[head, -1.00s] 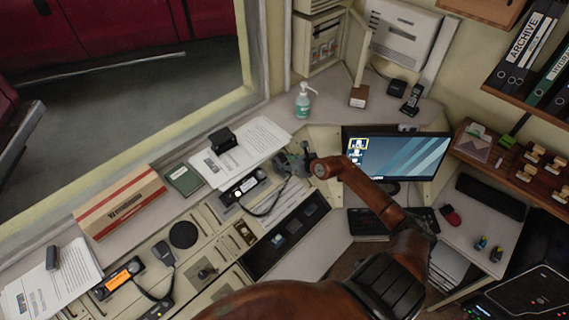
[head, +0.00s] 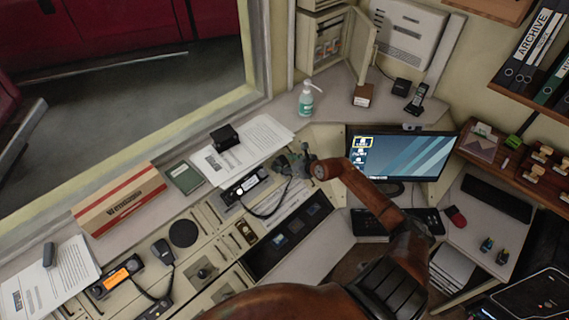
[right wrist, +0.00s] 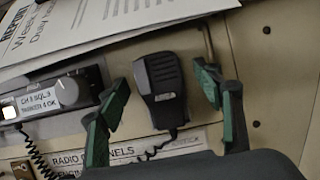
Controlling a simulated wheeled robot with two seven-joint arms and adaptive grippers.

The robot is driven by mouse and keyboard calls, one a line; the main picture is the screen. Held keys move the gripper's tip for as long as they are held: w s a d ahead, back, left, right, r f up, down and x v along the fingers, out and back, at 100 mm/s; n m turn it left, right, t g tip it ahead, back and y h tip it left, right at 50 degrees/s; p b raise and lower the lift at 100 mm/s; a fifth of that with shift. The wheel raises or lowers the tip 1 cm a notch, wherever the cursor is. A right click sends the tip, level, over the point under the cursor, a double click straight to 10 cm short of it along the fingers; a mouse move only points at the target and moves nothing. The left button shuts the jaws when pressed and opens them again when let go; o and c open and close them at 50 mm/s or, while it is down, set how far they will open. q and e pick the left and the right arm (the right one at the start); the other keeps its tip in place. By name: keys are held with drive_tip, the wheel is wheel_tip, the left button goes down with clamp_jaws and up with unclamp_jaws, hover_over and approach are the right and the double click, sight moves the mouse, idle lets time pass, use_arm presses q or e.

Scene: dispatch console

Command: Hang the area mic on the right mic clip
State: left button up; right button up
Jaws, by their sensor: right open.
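A black hand mic (right wrist: 165,88) with a ribbed grille sits upright against the beige panel in the right wrist view, its coiled cord leaving at the bottom. My right gripper (right wrist: 163,92) is open, its green-padded fingers on either side of the mic with gaps visible. In the head view my right gripper (head: 291,163) is over the console beside the right radio (head: 245,186) and hides this mic. Any clip behind the mic is hidden. Another black mic (head: 162,251) is beside the orange-screen radio (head: 118,274) at the left. My left gripper is not in view.
A printed sheet (right wrist: 90,25) lies just above the mic, and a label strip (right wrist: 130,150) is below it. A black box (head: 224,138) stands on papers behind the radio. A sanitizer bottle (head: 307,98) and monitor (head: 398,156) stand farther back and right.

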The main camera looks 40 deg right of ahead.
drive_tip(key=shift+s, duration=0.15)
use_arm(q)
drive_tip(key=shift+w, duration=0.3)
use_arm(e)
drive_tip(key=a+v, duration=0.1)
drive_tip(key=v, duration=1)
drive_tip(key=shift+s+d+r, duration=0.25)
drive_tip(key=shift+d+r, duration=0.1)
drive_tip(key=shift+d, duration=0.15)
